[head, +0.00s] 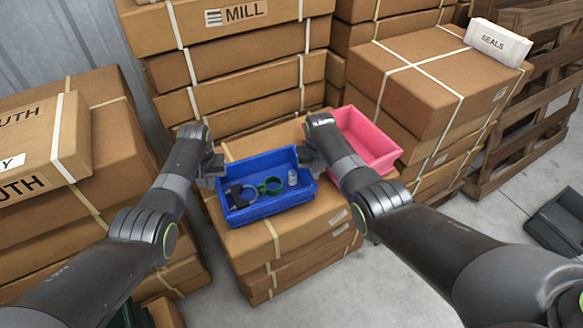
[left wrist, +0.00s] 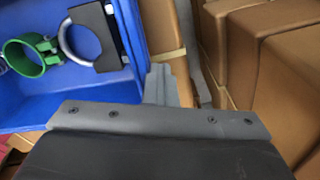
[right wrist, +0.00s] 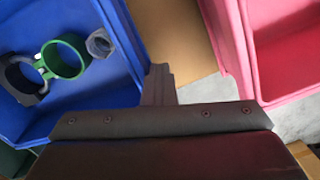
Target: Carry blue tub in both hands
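The blue tub (head: 290,190) sits on, or just over, the top carton of the middle stack in the head view. It holds a black clamp (left wrist: 95,35), a green ring clamp (left wrist: 30,55) and a grey nut-like piece (right wrist: 99,43). My left gripper (head: 212,168) is at the tub's left end; its fingers (left wrist: 163,85) look shut together just outside the end wall. My right gripper (head: 312,160) is at the right end; its fingers (right wrist: 158,84) also look shut, close against the outside of that wall. Whether either touches the wall is unclear.
A pink tub (head: 368,140) stands just right of the blue tub, partly behind my right arm. Strapped cartons rise behind (head: 240,60), at left (head: 110,150) and at right (head: 430,75). A white box marked SEALS (head: 498,41) lies on top. Wooden pallets (head: 530,130) stand far right.

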